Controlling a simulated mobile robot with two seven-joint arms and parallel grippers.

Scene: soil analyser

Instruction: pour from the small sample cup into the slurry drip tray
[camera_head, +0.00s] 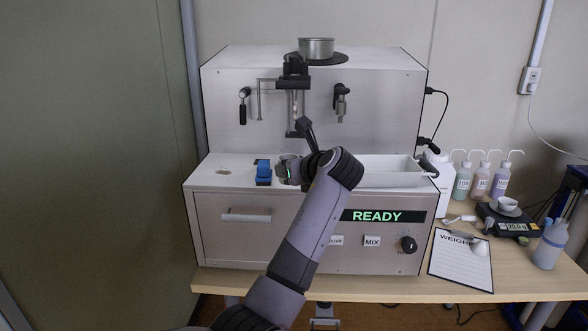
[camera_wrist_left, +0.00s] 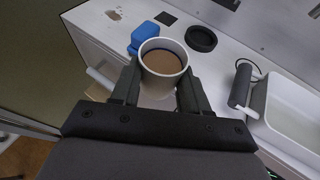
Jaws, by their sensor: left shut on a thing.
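The small sample cup (camera_wrist_left: 151,58) is white and holds brown slurry. It stands between the fingers of my left gripper (camera_wrist_left: 160,92), which is shut on it. In the head view my left gripper (camera_head: 290,169) is over the front left part of the machine's deck, and the cup is largely hidden there. The white slurry drip tray (camera_head: 390,180) is to the right of the gripper, set in the deck. In the left wrist view the tray (camera_wrist_left: 296,108) is at the right edge, apart from the cup, and its inside looks empty. My right gripper is not in view.
A blue block (camera_head: 263,172) is left of the gripper, and a black ring (camera_wrist_left: 201,38) lies on the deck beyond the cup. The machine's upper housing (camera_head: 230,100) rises behind. Bottles and a scale (camera_head: 505,220) are at the right.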

